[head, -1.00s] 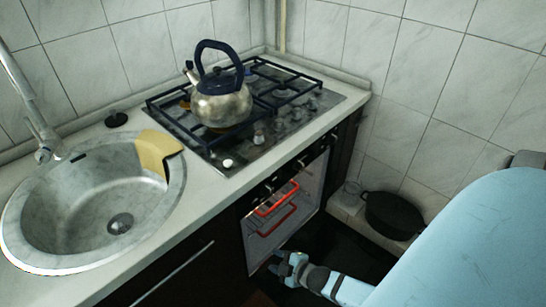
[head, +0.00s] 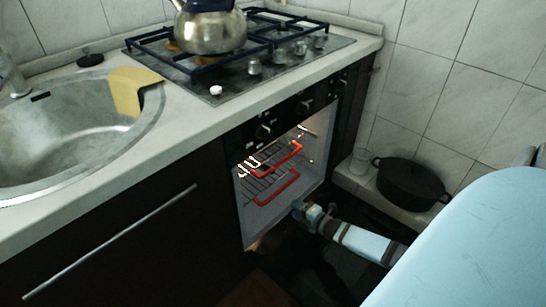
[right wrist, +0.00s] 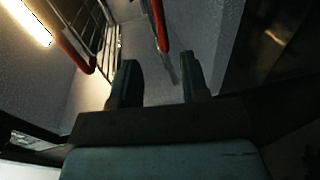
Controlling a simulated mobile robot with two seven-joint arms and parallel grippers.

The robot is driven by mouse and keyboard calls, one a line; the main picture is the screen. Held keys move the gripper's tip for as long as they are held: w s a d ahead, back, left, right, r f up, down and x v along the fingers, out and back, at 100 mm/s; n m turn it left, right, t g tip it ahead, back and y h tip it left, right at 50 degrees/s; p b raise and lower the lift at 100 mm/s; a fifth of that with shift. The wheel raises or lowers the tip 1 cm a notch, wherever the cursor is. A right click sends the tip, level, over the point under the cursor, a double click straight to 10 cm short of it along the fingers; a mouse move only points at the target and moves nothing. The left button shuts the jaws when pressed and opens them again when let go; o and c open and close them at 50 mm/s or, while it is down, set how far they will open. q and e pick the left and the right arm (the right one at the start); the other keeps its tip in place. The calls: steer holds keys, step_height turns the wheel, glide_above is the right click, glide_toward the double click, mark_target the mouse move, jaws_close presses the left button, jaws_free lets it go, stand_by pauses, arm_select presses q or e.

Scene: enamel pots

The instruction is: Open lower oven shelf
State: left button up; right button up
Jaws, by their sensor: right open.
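The oven (head: 283,170) is open under the hob, with its inside lit. The lower oven shelf (head: 277,191) is a wire rack with a red front bar, below a similar upper shelf (head: 278,158). My right gripper (head: 303,211) is low at the oven's right front, just right of the lower shelf and apart from it. In the right wrist view my right gripper (right wrist: 160,82) is open and empty, pointing into the oven. Red bars and wire racks show ahead of it; which bar is the lower shelf's is unclear. My left gripper is out of view.
A metal kettle (head: 210,30) stands on the hob (head: 240,75). A sink (head: 60,140) with a yellow cloth (head: 128,92) is at left. A black pot (head: 410,183) and a glass (head: 360,160) sit on a low ledge at right. Dark floor lies below.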

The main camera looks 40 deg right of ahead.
mark_target(274, 197)
steer(key=b+x, duration=0.5)
steer(key=x, duration=0.6)
steer(key=shift+w+f, duration=0.1)
steer(key=shift+w, duration=0.65)
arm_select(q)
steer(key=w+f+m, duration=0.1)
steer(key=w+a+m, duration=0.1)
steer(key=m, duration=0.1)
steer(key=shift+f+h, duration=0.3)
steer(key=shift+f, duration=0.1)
arm_select(e)
jaws_close()
